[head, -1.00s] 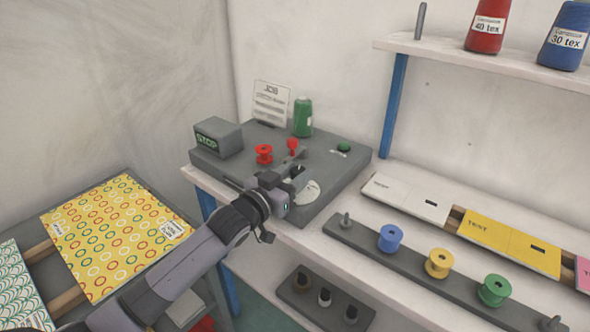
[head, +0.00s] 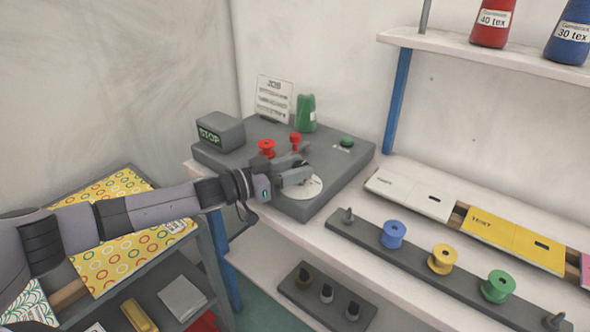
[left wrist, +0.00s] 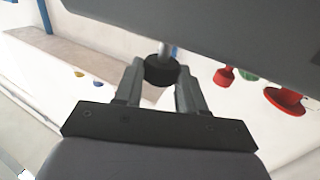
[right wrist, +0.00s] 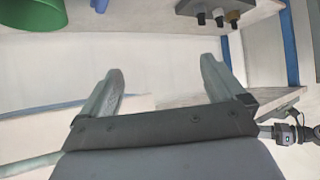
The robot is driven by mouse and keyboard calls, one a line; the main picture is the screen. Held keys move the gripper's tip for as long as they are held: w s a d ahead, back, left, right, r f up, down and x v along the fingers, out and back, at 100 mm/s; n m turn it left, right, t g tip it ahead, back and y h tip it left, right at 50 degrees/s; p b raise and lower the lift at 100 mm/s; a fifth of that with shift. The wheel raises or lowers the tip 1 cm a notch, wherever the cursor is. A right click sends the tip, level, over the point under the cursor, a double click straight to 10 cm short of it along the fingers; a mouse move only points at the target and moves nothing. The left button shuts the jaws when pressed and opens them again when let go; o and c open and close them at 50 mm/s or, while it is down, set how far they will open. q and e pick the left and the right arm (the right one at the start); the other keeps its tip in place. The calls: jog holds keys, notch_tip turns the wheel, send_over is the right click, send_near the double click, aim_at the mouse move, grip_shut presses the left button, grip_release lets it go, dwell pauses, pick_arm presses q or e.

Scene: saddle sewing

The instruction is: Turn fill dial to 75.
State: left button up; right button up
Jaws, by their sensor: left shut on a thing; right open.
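The fill dial (head: 311,190) is a white disc on the front of the grey winder machine (head: 350,166), partly covered by my left gripper. Its markings are too small to read. My left gripper (head: 298,174) is over the dial. In the left wrist view its two fingers (left wrist: 160,88) stand on either side of a dark round knob (left wrist: 160,72) with a thin metal shaft, and are shut on it. My right gripper (right wrist: 161,67) shows only in the right wrist view, open and empty.
Blue (head: 393,234), yellow (head: 442,259) and green spools (head: 497,286) stand on a rail at right.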

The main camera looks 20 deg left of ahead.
pick_arm(q)
jog(key=shift+a+m+g+h, duration=0.1)
jog(key=shift+m+g+h, duration=0.2)
jog(key=shift+g, duration=0.1)
dwell(0.3)
jog(key=o, duration=1.1)
jog(key=shift+b+v, duration=0.35)
jog(key=shift+v, duration=3.2)
